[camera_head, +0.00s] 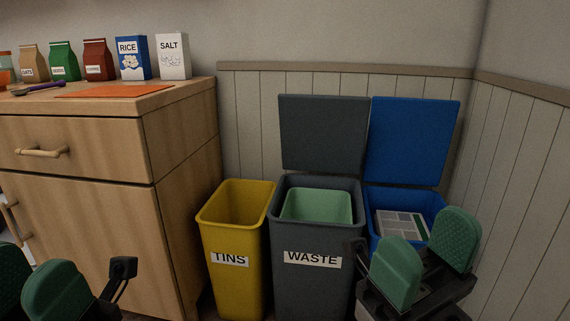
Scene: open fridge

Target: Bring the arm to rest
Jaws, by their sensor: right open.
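My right gripper (426,256) shows at the lower right of the head view. Its two green finger pads stand apart with nothing between them. It is in front of the blue bin and to the right of the grey WASTE bin (312,289), and hides part of both. My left gripper (34,287) is at the lower left corner, in front of the wooden cabinet (75,208). Its green pads look apart and the frame edge cuts off part of it. I see nothing held there.
A yellow TINS bin (233,284) stands beside the cabinet. The WASTE bin holds a green container (318,206). Grey and blue lids are raised. Packets and an orange board (115,91) are on the worktop.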

